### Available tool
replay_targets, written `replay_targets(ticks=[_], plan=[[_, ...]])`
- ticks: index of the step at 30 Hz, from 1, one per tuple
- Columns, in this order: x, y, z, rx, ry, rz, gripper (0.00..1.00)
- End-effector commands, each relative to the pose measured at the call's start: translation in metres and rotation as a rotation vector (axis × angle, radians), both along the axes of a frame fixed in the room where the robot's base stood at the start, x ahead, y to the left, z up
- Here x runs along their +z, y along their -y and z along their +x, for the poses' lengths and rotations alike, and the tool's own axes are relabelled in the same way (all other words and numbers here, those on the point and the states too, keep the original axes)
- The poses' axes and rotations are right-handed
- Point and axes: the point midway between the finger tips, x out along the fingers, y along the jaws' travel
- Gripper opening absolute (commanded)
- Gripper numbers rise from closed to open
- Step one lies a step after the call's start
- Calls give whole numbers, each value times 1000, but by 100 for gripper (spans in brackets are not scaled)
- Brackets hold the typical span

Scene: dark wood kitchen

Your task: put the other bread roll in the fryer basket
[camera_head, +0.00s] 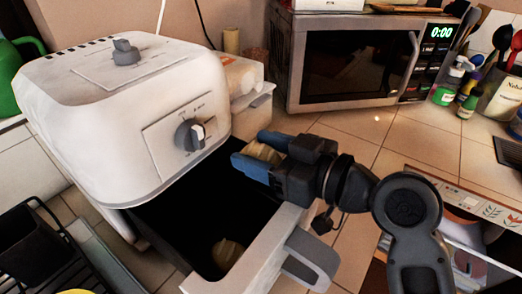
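The white air fryer (110,120) stands at the left with its basket (165,215) pulled out toward me. One bread roll (228,252) lies inside the dark basket near its front. My gripper (252,160) is over the basket's back right part, with its blue fingers pointing left. A second bread roll (264,152) shows between the fingers, partly hidden by them. The fingers look closed on it, and it is held above the basket floor. The basket's grey handle (312,258) points toward the lower right.
A microwave (345,65) stands at the back. Bottles (448,85) and utensils are at the back right. A white container (250,105) sits behind the basket. A black rack (35,245) is at the lower left. Tiled counter (370,125) is free in front of the microwave.

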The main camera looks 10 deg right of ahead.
Motion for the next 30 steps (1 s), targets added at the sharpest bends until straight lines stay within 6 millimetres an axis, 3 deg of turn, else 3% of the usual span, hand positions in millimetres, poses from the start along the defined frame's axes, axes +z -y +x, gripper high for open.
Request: replay_targets(ticks=[7, 16, 21, 30], plan=[[-9, 0, 0, 1, -14, -10, 84], [-9, 0, -1, 2, -18, -13, 84], [6, 0, -1, 2, -17, -12, 84], [13, 46, -46, -2, -10, -7, 84]])
